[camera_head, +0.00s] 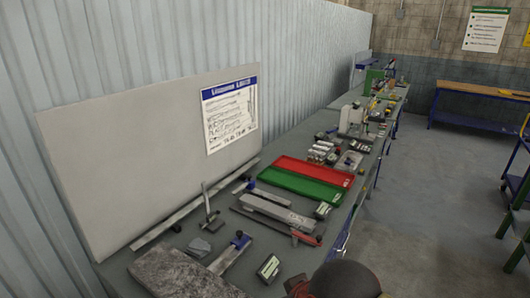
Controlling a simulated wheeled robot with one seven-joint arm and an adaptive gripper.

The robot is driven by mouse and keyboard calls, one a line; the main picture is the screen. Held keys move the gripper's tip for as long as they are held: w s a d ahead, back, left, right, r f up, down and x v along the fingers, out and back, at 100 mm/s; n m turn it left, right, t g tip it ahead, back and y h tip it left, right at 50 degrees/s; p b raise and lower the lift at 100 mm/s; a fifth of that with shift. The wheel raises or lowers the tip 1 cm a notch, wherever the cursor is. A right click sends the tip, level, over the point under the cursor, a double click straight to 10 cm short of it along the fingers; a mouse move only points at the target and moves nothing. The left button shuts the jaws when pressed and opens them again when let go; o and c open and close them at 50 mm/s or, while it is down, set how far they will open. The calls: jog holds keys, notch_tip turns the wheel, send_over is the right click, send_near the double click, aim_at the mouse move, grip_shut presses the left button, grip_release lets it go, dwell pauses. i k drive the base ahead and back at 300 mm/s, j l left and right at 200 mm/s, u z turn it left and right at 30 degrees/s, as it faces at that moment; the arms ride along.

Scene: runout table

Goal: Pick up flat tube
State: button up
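Long flat grey bars lie side by side on the bench, in front of the green tray; one of them (278,209) looks like a flat tube, but I cannot tell for certain. A thinner dark bar (262,223) lies along its near side. A tool with a red handle (305,238) lies close by at the right end of the bars. My gripper is not in view. A dark rounded shape (345,280), probably part of my arm, shows at the bottom edge.
A red tray (312,171) and a green tray (302,187) lie behind the bars. A dark stone slab (180,275), a blue-ended tool (231,253) and a small box (269,268) crowd the near bench. A grey panel (150,150) stands behind. Open floor (420,220) is right.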

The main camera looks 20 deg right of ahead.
aim_at(306, 224)
jog(key=l+u, duration=0.15)
jog(key=u, duration=0.5)
jog(key=l+u, duration=0.25)
jog(key=l, duration=0.25)
jog(key=k+l+u, duration=0.2)
jog(key=l, duration=0.3)
jog(key=l+u, duration=0.25)
jog(key=l, duration=0.25)
jog(key=k+l+u, duration=0.25)
jog(key=l, duration=0.2)
jog(key=k+l, duration=0.1)
jog(key=l, duration=0.3)
jog(key=k+l, duration=0.15)
jog(key=l, duration=0.25)
jog(key=k+l, duration=0.1)
jog(key=l, duration=0.35)
